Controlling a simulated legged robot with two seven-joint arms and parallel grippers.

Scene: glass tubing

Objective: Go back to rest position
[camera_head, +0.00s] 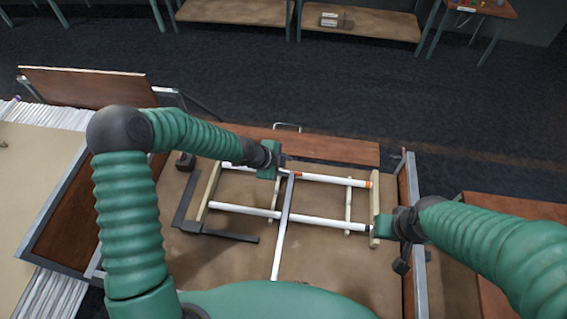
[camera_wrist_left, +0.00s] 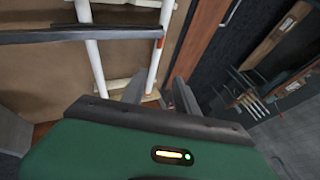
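White glass tubes lie over the brown workbench top (camera_head: 320,265): a far tube (camera_head: 335,180) with orange-red marks and a near tube (camera_head: 320,222). Wooden bars (camera_head: 208,190) cross under them, and a grey bar (camera_head: 284,215) runs across the middle. My left gripper (camera_head: 284,172) is over the far tube. In the left wrist view its two fingers (camera_wrist_left: 160,92) are apart; a tube end (camera_wrist_left: 152,85) shows near them, contact unclear. My right gripper (camera_head: 378,228) is at the right wooden bar by the near tube's end; its fingers are too small to judge.
A dark angled bracket (camera_head: 190,215) lies left of the tubes. Raised brown panels stand at the bench's left (camera_head: 88,88) and far edge (camera_head: 330,148). Shelves (camera_head: 370,22) stand across the dark floor. Open floor (camera_head: 330,90) lies beyond the bench.

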